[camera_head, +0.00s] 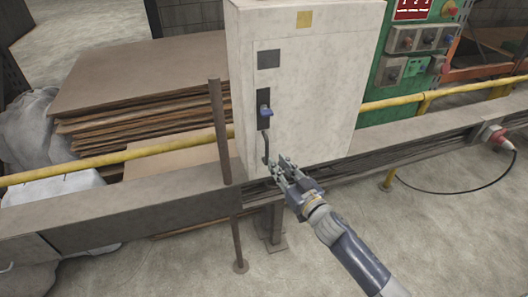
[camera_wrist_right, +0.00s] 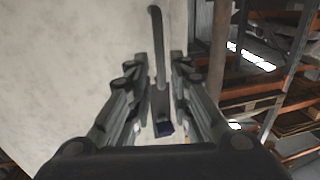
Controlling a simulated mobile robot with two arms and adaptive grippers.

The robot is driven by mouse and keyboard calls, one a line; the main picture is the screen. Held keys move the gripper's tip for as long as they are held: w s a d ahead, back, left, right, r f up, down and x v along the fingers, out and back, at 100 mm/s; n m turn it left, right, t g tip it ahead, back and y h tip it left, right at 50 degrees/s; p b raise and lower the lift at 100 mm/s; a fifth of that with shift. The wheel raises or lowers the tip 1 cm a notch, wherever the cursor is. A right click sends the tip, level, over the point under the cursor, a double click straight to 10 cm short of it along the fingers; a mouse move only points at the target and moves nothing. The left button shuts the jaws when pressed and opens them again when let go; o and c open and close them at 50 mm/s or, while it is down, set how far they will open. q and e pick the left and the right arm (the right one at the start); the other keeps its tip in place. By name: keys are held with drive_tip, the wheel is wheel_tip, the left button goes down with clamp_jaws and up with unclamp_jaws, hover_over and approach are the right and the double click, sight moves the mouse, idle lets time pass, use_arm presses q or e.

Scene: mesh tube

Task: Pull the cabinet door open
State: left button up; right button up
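The white cabinet (camera_head: 315,85) stands upright with its door closed. A dark handle (camera_head: 265,145) hangs low on the left side of its front, below a latch plate with a blue piece (camera_head: 267,112). My right gripper (camera_head: 278,162) is at the lower end of the handle, reaching in from the lower right. In the right wrist view, the two fingers (camera_wrist_right: 158,85) are spread apart. The handle (camera_wrist_right: 157,45) shows in the gap between them, with the blue piece (camera_wrist_right: 165,128) below. Contact with the fingers cannot be told. My left gripper is not in view.
Stacked boards (camera_head: 140,95) lie at left; a green control panel (camera_head: 405,65) is at right.

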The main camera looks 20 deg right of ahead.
sight(268, 153)
drive_tip(key=x, duration=0.7)
drive_tip(key=shift+w+a+f, duration=0.1)
drive_tip(key=shift+w, duration=0.25)
drive_tip(key=shift+c, duration=0.5)
clamp_jaws()
